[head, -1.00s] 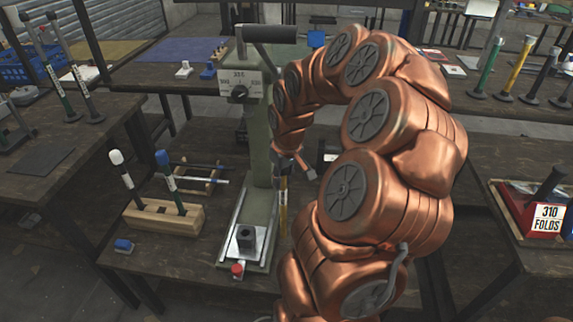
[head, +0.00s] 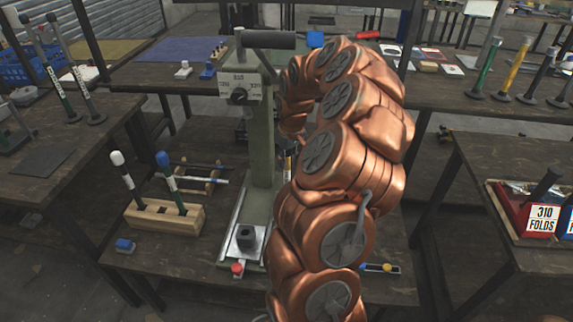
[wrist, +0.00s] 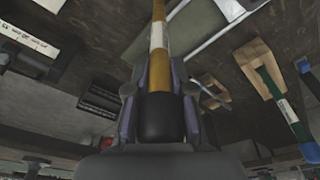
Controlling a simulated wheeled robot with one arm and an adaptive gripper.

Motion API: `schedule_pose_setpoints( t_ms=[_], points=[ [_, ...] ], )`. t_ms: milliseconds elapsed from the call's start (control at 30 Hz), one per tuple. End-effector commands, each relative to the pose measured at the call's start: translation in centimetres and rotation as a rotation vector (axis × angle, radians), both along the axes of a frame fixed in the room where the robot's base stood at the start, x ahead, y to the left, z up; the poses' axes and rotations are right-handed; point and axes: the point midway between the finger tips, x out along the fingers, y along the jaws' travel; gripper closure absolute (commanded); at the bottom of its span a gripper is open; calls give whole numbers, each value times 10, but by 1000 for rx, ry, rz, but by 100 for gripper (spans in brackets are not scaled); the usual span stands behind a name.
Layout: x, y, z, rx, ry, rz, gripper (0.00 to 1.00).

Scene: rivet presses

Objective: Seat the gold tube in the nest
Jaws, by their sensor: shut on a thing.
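The gold tube (wrist: 159,38) shows in the wrist view, with a white label band and a thick black end piece. My gripper (wrist: 160,85) is shut on it near the black end. In the head view my arm hides the tube and most of my gripper, which is just right of the press column. The press (head: 262,150) is grey-green with a dial plate and a top handle. A dark socketed block (head: 246,237), which looks like the nest, stands on the press's pale base plate. No tube stands in it. The tube's far end is out of the wrist view.
A wooden block (head: 150,216) holding a white-capped and a blue-capped tube stands left of the press. A small rack (head: 205,178) lies behind it. A red knob (head: 237,269) and a blue piece (head: 125,245) are near the front edge. A yellow-ended tool (head: 382,268) lies at right.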

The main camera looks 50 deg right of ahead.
Motion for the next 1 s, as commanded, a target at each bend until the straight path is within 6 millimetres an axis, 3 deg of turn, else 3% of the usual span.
schedule_pose_setpoints(
  t_ms=[167,567,600,800,1000],
  points=[
    [-1,1,-21,4,4,0,100],
    [-1,0,-27,1,2,-1,100],
    [-1,0,-25,1,2,-1,73],
    [-1,0,-25,1,2,-1,53],
    [-1,0,-25,1,2,0,52]
  ],
)
